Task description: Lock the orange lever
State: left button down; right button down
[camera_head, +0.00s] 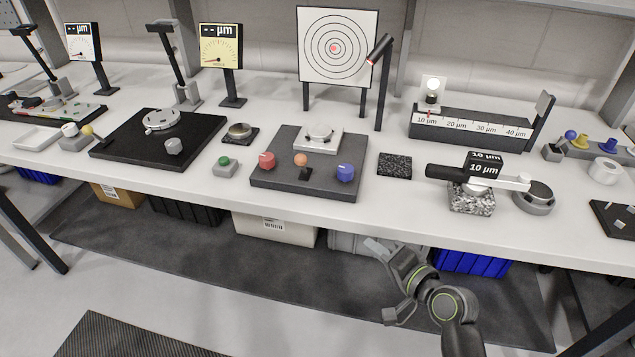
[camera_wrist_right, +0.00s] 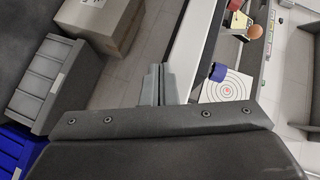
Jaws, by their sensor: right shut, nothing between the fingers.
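The orange lever (camera_head: 301,160) has a round orange knob on a small black base. It stands at the front of a dark grey fixture block (camera_head: 270,184), between a red knob (camera_head: 266,160) and a blue knob (camera_head: 345,173). My right gripper (camera_head: 398,288) is low in front of the bench, to the right of the fixture and apart from it. In the right wrist view its fingers (camera_wrist_right: 164,84) are together and empty. The orange knob also shows there at upper right (camera_wrist_right: 254,31). My left gripper is not in view.
A green button box (camera_head: 225,166) stands left of the fixture, and a black speckled block (camera_head: 394,165) stands right of it. The bench's front edge (camera_head: 400,213) lies between my right gripper and the fixture. Bins and boxes sit under the bench, including a blue bin (camera_head: 473,263).

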aim_at(305, 163)
jog(key=a+r+t+y+b, duration=0.1)
jog(key=a+r+t+y, duration=0.1)
jog(key=r, duration=0.9)
jog(key=shift+a+r+m+y, duration=0.25)
jog(key=shift+a+m+y, duration=0.15)
jog(key=shift+a+y, duration=0.4)
jog(key=shift+s+d, duration=0.1)
jog(key=p+x, duration=0.2)
jog(key=x, duration=1.2)
